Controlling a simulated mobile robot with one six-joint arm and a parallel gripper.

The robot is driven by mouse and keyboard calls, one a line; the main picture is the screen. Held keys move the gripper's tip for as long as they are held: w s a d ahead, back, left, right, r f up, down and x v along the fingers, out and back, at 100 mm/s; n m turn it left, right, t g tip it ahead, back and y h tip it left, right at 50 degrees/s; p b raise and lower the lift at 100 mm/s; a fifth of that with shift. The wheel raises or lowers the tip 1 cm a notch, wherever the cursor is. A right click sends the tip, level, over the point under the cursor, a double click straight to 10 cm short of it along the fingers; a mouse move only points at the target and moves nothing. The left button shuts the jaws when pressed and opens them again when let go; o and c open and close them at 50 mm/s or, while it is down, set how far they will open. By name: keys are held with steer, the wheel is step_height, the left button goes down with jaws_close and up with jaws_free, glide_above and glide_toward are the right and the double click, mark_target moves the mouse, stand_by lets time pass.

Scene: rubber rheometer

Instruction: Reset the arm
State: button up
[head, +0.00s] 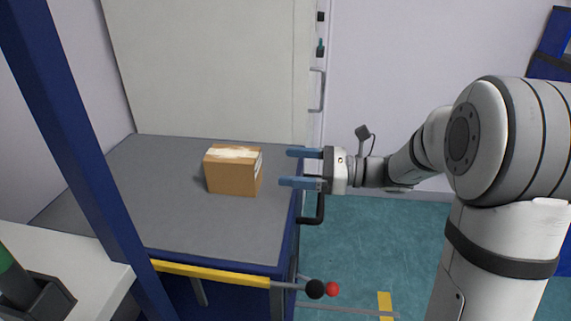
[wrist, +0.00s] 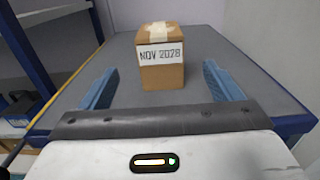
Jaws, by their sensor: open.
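My gripper (head: 292,168) is open, its two blue fingers pointing left at the right edge of the grey-topped table in the head view. In the wrist view the same gripper (wrist: 160,88) shows its fingers spread, with nothing between them. A small brown cardboard box (head: 233,171) stands on the table, a short gap beyond the fingertips. In the wrist view the box (wrist: 162,72) is straight ahead, with tape on top and a white label reading "NOV 2028".
The grey table (head: 160,215) has a blue frame and is otherwise clear around the box. A yellow bar (head: 212,274) and levers with black and red knobs (head: 316,289) are at its front. A blue post (head: 75,140) stands at left. Green floor (head: 360,245) is open at right.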

steer(key=s+d+r+n+g+h+p, duration=0.1)
steer(key=s+d+r+n+h+p, duration=0.15)
steer(key=s+n+h+p, duration=0.35)
steer(key=s+d+r+n+g+h+p, duration=0.2)
steer(key=s+r+n+h+p, duration=0.2)
steer(key=s+p, duration=0.4)
steer(key=s+d+r+n+t+h+p, duration=0.2)
steer(key=d+r+n+h+p, duration=0.1)
steer(key=d, duration=0.3)
steer(key=s+d+r+n+t+h+p, duration=0.2)
steer(key=s+d+r+n+h+p, duration=0.1)
steer(key=d+n+h+p, duration=0.2)
steer(key=shift+d+r+n, duration=0.35)
steer(key=shift+d+n, duration=0.15)
steer(key=shift+d, duration=0.1)
